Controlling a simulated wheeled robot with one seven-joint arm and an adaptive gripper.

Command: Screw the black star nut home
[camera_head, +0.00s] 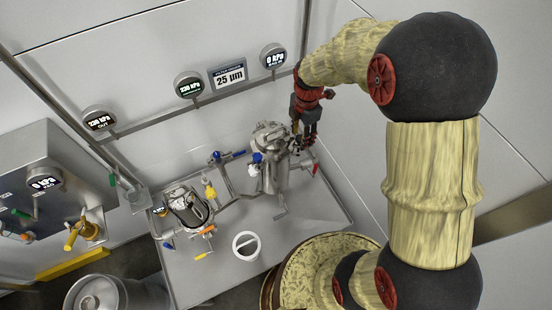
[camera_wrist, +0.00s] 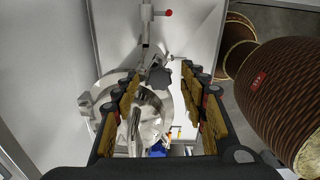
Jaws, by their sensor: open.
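The black star nut (camera_wrist: 161,77) shows in the wrist view as a small dark lobed knob on a steel bolt at the rim of a round steel lid (camera_wrist: 105,88). My gripper (camera_wrist: 160,74) is open, with one finger to each side of the nut in the picture. Neither finger visibly touches it, and I cannot tell the depth left between them. In the head view my gripper (camera_head: 305,138) is at the right side of the upright steel filter housing (camera_head: 269,172). The nut is too small or hidden to make out there.
A steel pipe with a red-ended handle (camera_wrist: 166,12) rises beyond the nut. Gauges line the wall behind.

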